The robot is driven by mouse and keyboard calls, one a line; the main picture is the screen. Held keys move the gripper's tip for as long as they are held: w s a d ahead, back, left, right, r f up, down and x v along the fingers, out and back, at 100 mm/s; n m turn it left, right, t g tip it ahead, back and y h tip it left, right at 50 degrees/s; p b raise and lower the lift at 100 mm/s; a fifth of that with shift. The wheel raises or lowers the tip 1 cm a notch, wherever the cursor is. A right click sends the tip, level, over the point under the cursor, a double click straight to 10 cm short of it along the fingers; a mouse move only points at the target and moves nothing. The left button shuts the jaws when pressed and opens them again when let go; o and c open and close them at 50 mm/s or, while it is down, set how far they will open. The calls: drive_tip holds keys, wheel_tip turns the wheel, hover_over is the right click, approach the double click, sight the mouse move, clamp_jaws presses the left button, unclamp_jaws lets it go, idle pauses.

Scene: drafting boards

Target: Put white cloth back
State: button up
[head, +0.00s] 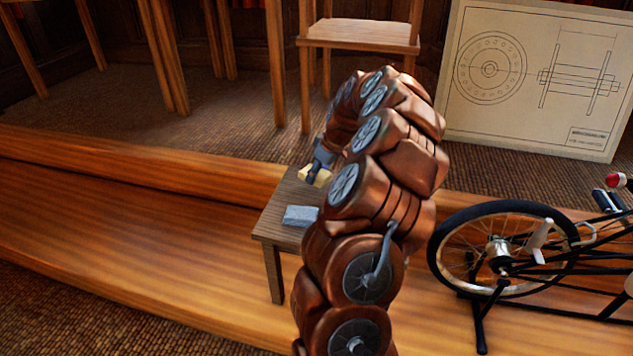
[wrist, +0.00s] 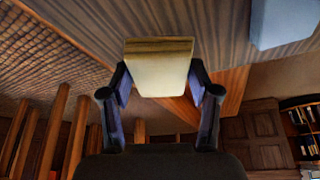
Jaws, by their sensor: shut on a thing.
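A pale cream, block-shaped thing (wrist: 158,62) sits between the two fingers of my gripper (wrist: 160,82) in the wrist view. The fingers are shut on its sides. It also shows in the head view (head: 318,177), at or just above the far left part of a small wooden table (head: 268,228); I cannot tell whether it touches the top. It is the palest small thing in view, but its material is unclear. A grey-blue block (head: 300,216) lies on the table's near part and also shows in the wrist view (wrist: 284,22). My arm hides the table's right side.
A bicycle on a stand (head: 500,250) is right of the table. A drafting board with a wheel drawing (head: 540,75) leans behind. A wooden chair or stool (head: 360,35) stands at the back. The wooden platform (head: 130,230) left of the table is clear.

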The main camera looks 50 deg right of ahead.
drive_tip(key=shift+w+d+f, duration=0.1)
drive_tip(key=shift+w, duration=0.4)
drive_tip(key=shift+f+b, duration=0.55)
drive_tip(key=shift+f, duration=1.2)
drive_tip(key=shift+f, duration=0.1)
drive_tip(key=o, duration=1.1)
